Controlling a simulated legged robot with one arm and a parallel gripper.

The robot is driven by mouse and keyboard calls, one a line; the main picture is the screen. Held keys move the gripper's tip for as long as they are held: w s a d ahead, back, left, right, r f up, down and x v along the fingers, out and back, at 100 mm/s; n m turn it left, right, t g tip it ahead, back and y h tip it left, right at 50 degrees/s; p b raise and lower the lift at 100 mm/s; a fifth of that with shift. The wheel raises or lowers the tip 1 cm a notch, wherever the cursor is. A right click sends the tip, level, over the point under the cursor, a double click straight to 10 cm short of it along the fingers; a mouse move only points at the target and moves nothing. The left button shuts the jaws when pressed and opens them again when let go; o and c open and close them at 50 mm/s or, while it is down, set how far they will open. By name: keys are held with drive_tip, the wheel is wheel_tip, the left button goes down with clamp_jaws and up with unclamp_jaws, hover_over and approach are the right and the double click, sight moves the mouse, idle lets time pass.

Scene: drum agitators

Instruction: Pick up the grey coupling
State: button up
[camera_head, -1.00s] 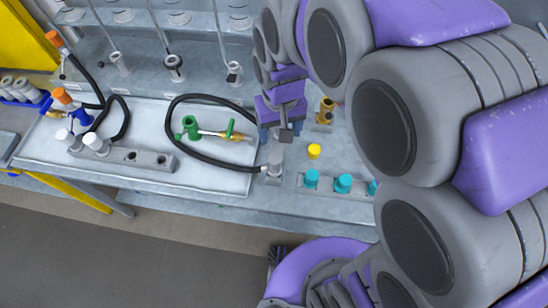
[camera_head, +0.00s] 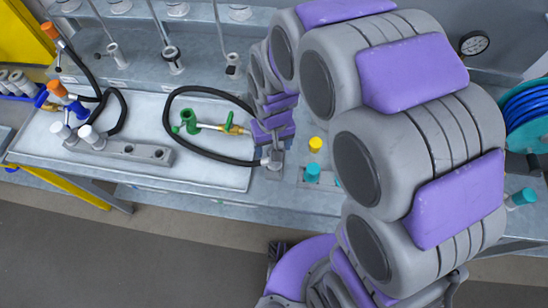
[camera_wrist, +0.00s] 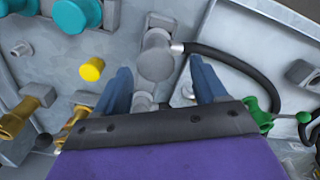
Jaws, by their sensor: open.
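The grey coupling (camera_wrist: 157,56) is a round grey fitting with the black hose's metal end joined to its side. In the head view the grey coupling (camera_head: 274,160) stands at the right end of the hose loop, partly hidden by my gripper. My gripper (camera_wrist: 161,72) is open, its two blue fingers spread to either side of the coupling in the wrist view. I cannot tell how far above it they are. In the head view my gripper (camera_head: 271,140) is just over the coupling, its fingers mostly hidden.
A black hose (camera_head: 176,97) loops left of my gripper, around a green-and-brass valve (camera_head: 210,126). A yellow cap (camera_head: 316,145) and teal cap (camera_head: 312,172) stand close right. Brass fittings (camera_wrist: 32,103) show at left in the wrist view. A blue hose reel (camera_head: 527,118) stands far right.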

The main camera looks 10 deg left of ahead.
drive_tip(key=f+b, duration=0.2)
drive_tip(key=f, duration=0.3)
drive_tip(key=shift+d+f, duration=0.1)
drive_tip(key=shift+d, duration=0.1)
clamp_jaws()
idle(0.5)
